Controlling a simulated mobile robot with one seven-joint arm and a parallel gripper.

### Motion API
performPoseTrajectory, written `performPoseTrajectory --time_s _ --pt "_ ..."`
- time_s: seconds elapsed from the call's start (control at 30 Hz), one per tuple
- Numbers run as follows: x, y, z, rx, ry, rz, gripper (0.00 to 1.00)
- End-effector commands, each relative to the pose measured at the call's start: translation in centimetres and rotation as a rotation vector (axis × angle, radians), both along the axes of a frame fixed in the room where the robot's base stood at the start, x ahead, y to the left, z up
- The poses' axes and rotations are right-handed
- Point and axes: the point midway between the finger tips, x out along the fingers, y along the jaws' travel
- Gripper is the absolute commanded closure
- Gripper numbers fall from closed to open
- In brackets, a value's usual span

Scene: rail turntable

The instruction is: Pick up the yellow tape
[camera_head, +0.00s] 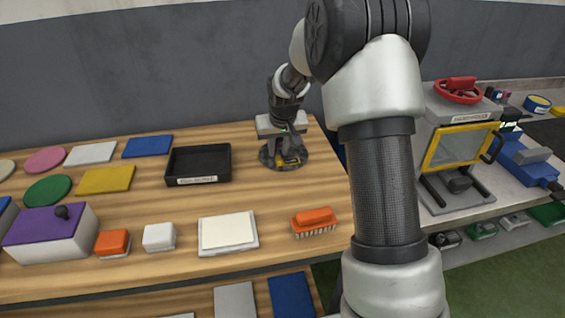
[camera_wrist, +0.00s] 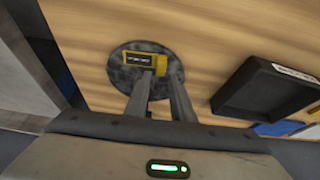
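The yellow tape (camera_wrist: 174,68) lies on a round dark grey turntable (camera_wrist: 117,76) in the wrist view, with a black, white-lettered label on it. In the head view the tape (camera_head: 291,161) is a small yellow patch on the turntable (camera_head: 269,158), partly hidden by my gripper. My gripper (camera_head: 289,146) points down over the turntable. In the wrist view my gripper (camera_wrist: 160,79) has its two fingers apart, with the tips at the near side of the tape. Whether they touch it cannot be told.
A black labelled tray (camera_head: 199,165) stands left of the turntable. An orange brush (camera_head: 314,221) and a white square dish (camera_head: 228,233) lie nearer the front. A grey machine with a yellow-framed window (camera_head: 462,147) stands at the right. Bare wood surrounds the turntable.

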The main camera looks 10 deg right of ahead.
Motion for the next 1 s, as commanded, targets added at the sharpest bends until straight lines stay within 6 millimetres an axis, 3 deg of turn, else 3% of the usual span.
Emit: performPoseTrajectory --time_s 0.13,0.43,0.57,1.0 --pt "0.8 0.0 -1.8 0.0 -0.001 0.0 0.78" --pt "0.9 0.0 -2.1 0.0 -0.001 0.0 0.78" --pt "0.9 0.0 -2.1 0.0 -0.001 0.0 1.0" --pt "0.9 0.0 -1.6 0.0 -0.002 0.0 1.0"
